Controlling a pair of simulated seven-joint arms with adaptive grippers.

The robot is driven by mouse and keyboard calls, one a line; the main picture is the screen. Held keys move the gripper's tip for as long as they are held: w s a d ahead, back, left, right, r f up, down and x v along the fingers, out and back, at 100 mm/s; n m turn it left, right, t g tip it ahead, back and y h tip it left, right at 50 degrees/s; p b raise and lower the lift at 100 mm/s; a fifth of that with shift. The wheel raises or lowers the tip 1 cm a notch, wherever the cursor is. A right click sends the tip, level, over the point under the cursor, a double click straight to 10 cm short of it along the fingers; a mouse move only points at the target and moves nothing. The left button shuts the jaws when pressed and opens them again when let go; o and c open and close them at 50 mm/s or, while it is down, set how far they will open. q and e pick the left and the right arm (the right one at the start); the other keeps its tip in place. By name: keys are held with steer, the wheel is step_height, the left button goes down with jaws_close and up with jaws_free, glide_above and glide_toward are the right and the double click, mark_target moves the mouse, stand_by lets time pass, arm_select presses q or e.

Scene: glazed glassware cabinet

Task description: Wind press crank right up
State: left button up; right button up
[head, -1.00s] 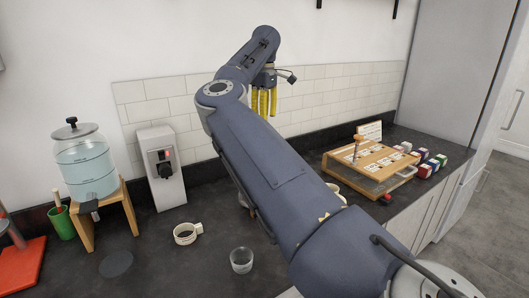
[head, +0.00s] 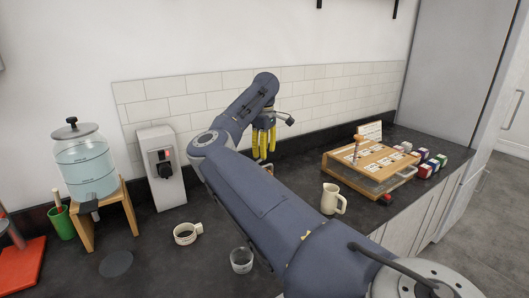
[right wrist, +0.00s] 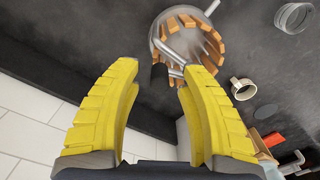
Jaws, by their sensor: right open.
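The press (right wrist: 207,48) shows in the right wrist view as a round basket of wooden slats with a metal spindle across it. Its crank (right wrist: 178,70) is a bent metal rod with a black grip (right wrist: 160,76). The black grip lies between and just beyond my open yellow fingertips in the picture; I cannot tell if they touch it. In the head view my right gripper (head: 263,154) points down above the counter near the tiled wall. My own arm hides most of the press there. My left gripper is not in view.
A cream mug (head: 330,200) stands right of my arm. A glass (head: 241,261) and a white cup (head: 186,234) stand on the left. A wooden case (head: 370,165) is at right.

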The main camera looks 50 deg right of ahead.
steer(key=shift+f, duration=0.15)
steer(key=shift+c, duration=0.3)
jaws_close()
